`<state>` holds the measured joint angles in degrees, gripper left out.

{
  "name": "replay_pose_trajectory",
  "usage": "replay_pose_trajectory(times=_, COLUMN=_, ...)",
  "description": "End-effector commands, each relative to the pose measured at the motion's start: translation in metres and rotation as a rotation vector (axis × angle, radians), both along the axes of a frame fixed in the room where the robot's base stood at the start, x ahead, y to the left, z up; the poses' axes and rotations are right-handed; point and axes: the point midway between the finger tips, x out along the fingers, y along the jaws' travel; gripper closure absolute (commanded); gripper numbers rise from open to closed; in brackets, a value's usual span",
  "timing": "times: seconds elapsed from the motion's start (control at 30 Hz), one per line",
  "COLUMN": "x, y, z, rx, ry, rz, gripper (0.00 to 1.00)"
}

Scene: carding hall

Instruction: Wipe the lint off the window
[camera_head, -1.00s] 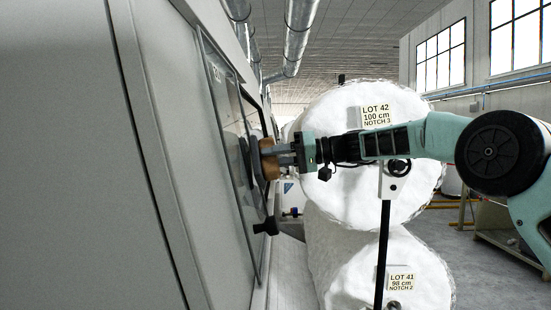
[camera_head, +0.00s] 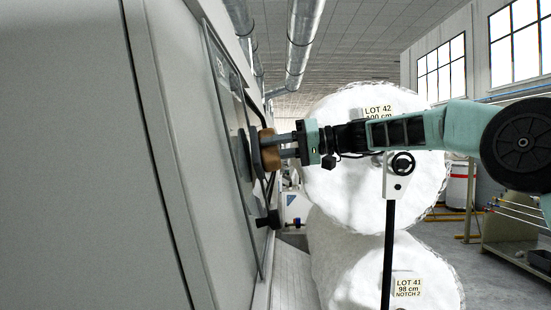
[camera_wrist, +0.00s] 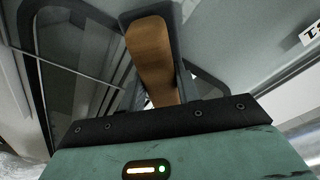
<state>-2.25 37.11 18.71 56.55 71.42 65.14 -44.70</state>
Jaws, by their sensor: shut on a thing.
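The window (camera_head: 226,100) is a tall dark glass pane in the grey machine side, seen at a steep angle left of centre in the head view. My gripper (camera_head: 287,146) is shut on a wiper with a brown wooden block (camera_head: 268,150) and a dark pad (camera_head: 256,152). The pad is against or very near the glass at about mid-height, with its reflection beside it; I cannot tell if it touches. In the wrist view the wooden block (camera_wrist: 152,55) stands ahead of the jaws, with dark window (camera_wrist: 70,65) behind. I cannot make out lint on the glass.
A black fitting (camera_head: 268,220) juts from the machine below the wiper. Two large white rolls, the upper marked LOT 42 (camera_head: 340,185) and the lower LOT 41 (camera_head: 345,260), stand close behind my arm. A narrow floor strip (camera_head: 290,275) runs between machine and rolls.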

Motion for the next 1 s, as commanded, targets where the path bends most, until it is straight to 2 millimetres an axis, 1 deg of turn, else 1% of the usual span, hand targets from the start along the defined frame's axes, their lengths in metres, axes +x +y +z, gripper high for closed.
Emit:
replay_pose_trajectory(times=0.03, x=-0.003, y=0.001, z=-0.002, rx=0.001, ry=-0.001, rz=0.004, gripper=0.86)
replay_pose_trajectory(times=0.27, x=-0.008, y=0.001, z=-0.002, rx=0.001, ry=-0.001, rz=0.002, gripper=0.86)
replay_pose_trajectory(times=0.73, x=-0.036, y=0.001, z=-0.003, rx=0.000, ry=-0.003, rz=0.001, gripper=0.86)
replay_pose_trajectory(times=1.0, x=-0.040, y=0.001, z=0.004, rx=0.000, ry=0.000, rz=0.000, gripper=0.86)
